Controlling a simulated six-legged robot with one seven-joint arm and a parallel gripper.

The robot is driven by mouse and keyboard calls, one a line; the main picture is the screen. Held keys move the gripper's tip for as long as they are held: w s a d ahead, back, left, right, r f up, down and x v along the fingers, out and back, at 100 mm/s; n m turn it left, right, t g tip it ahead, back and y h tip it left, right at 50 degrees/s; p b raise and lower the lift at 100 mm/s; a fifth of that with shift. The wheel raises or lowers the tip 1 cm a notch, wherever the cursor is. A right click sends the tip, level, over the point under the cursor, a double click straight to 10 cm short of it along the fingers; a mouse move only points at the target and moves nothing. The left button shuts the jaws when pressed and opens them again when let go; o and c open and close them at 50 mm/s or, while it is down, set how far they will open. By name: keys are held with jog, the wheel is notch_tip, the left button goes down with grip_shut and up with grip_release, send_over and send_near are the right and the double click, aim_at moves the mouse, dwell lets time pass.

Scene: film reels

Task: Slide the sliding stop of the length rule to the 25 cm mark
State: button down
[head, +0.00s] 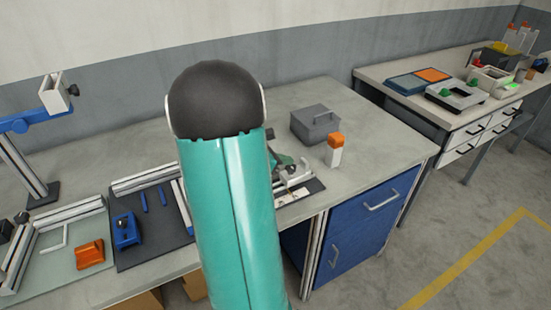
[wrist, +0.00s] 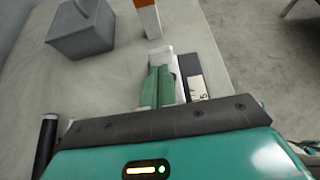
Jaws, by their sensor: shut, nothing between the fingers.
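My gripper (wrist: 160,72) is shut, with its green fingers side by side and nothing seen between them. In the head view, it (head: 283,159) shows partly behind my arm, close over a dark plate (head: 313,187) with a silver part (head: 297,173) on it. In the wrist view, the fingertips are beside a pale metal part (wrist: 161,56) and left of the dark plate, which bears a white label (wrist: 195,86). Whether they touch it, I cannot tell. This may be the length rule; its sliding stop and marks cannot be made out.
A grey lidded box (head: 315,124) and an orange-capped white bottle (head: 334,150) stand on the bench behind the plate. A dark mat (head: 150,248) with metal rails and a blue block (head: 125,231) lies to the left. Bare bench top lies right of the bottle.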

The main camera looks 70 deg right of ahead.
aim_at(304, 160)
jog(key=x, duration=0.4)
jog(key=shift+d, duration=0.1)
jog(key=shift+s+d, duration=0.55)
jog(key=shift+d, duration=0.05)
